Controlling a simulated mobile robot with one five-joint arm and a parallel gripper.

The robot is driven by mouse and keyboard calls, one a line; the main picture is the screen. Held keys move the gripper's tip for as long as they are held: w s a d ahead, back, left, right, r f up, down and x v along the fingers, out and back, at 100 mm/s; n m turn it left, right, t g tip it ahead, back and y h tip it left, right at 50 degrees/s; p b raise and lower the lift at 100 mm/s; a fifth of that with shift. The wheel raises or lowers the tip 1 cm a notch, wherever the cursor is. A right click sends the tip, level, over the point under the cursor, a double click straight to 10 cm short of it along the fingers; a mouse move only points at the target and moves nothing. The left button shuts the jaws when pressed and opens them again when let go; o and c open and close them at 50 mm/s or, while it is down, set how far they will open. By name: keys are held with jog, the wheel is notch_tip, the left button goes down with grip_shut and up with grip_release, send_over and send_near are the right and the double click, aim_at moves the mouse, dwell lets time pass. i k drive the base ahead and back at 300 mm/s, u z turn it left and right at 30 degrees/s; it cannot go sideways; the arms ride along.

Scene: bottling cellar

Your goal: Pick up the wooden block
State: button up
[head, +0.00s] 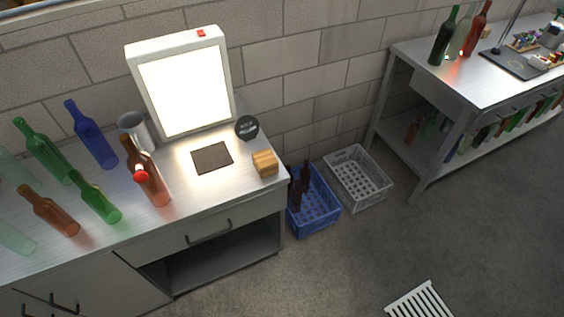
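The wooden block (265,162) is small and light brown. It sits on the metal workbench (210,215), near the right end of its top. It stands to the right of a dark square mat (212,158) and just below a round dark disc (247,127). Nothing covers the block. My gripper does not show in the head view.
A lit white panel (185,90) stands behind the mat. Several bottles, including a brown one (150,180), fill the bench's left part. A blue crate (318,215) and a grey crate (360,178) stand on the floor. Open floor (340,265) lies in front.

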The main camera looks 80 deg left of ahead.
aim_at(266, 162)
jog(key=u, duration=1.2)
jog(key=k, duration=0.1)
jog(key=u, duration=3.55)
jog(key=k, duration=0.55)
jog(key=z, duration=0.2)
jog(key=i, duration=0.55)
jog(key=u, duration=0.1)
